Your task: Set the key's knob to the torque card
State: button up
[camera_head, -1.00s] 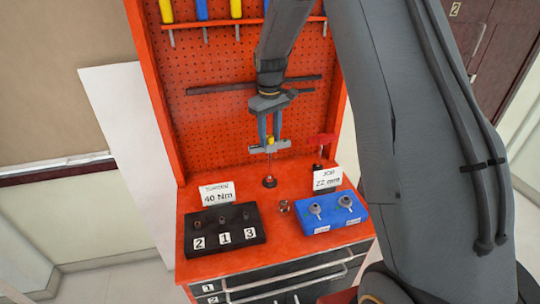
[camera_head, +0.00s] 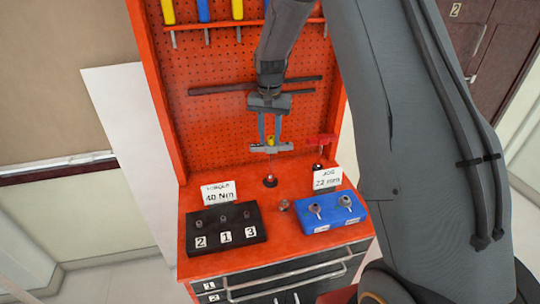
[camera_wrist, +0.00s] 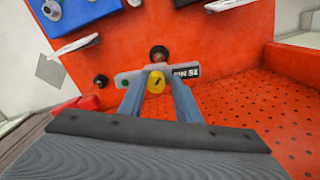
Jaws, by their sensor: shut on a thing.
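My gripper (camera_head: 270,142) is shut on the key (camera_head: 284,148), a grey crossbar tool with a yellow knob (camera_wrist: 156,82). The key is held above the red bench top, in front of the pegboard. In the wrist view the blue-grey fingers flank the knob, and the grey bar (camera_wrist: 128,78) carries a dark label with partly hidden letters. The knob's setting cannot be read. The torque card (camera_head: 218,193) stands behind the black block and reads 40 Nm. A small round dark stand (camera_head: 270,181) is on the bench below the key.
The job card (camera_head: 327,179), reading 22 mm, stands behind a blue block (camera_head: 332,220) with two metal pieces. The black block (camera_head: 225,228) has three sockets labelled 2, 1, 3. A small metal piece (camera_head: 284,205) lies between the blocks. Drawers (camera_head: 290,280) are below.

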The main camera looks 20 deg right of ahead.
jog(key=o, duration=0.4)
jog(key=shift+s+d+f, duration=0.25)
jog(key=shift+f, duration=0.15)
jog(key=n, duration=0.5)
jog(key=shift+a, duration=0.1)
jog(key=n+p, duration=0.1)
jog(key=n, duration=0.5)
jog(key=c, duration=0.3)
jog(key=shift+c, duration=0.2)
